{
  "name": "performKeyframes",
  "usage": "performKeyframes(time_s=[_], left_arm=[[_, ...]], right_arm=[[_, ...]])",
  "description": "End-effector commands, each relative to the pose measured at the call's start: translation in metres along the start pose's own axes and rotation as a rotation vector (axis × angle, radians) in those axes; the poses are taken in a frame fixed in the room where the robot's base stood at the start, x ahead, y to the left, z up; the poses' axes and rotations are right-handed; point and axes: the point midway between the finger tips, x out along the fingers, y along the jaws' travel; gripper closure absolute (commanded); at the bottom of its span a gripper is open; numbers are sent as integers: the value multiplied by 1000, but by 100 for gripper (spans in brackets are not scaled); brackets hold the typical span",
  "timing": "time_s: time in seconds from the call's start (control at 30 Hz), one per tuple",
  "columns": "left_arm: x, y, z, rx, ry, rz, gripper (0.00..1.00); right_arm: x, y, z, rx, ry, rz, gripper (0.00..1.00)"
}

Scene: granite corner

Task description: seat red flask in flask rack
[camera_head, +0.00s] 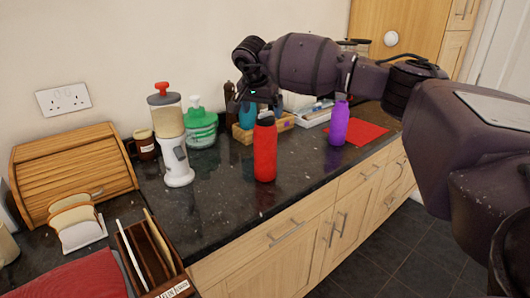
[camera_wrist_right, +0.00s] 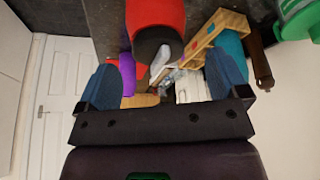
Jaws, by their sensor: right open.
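The red flask (camera_head: 265,153) stands upright on the dark counter and has a dark lid. In the right wrist view the red flask (camera_wrist_right: 156,14) shows at the top, its lid lying between my fingers in the picture. My right gripper (camera_head: 262,103) is open above and around the flask's top; contact cannot be told. Its blue fingers spread wide in the wrist view (camera_wrist_right: 164,68). The wooden flask rack (camera_head: 286,123) stands behind the flask, partly hidden by it and my gripper. It also shows in the wrist view (camera_wrist_right: 212,36), with a teal flask (camera_wrist_right: 229,44) at it. My left gripper is out of view.
A purple flask (camera_head: 339,125) stands to the right, near a red mat (camera_head: 364,132). A white dispenser (camera_head: 174,150) and a green jar (camera_head: 201,131) stand left. A bread box (camera_head: 70,165) and toast rack are further left. Front counter around the flask is clear.

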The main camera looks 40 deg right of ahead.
Motion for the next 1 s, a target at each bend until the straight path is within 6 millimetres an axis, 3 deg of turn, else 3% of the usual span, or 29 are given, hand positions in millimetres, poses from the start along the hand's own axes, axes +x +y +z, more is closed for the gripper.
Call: performKeyframes(time_s=[0.3, 0.57, 1.0], left_arm=[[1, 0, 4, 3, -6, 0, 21], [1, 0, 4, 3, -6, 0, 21], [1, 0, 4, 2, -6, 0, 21]], right_arm=[[43, 3, -2, 0, -3, 4, 7], [45, 2, -3, 0, -1, 2, 7], [45, 2, -2, 0, -1, 2, 72]])
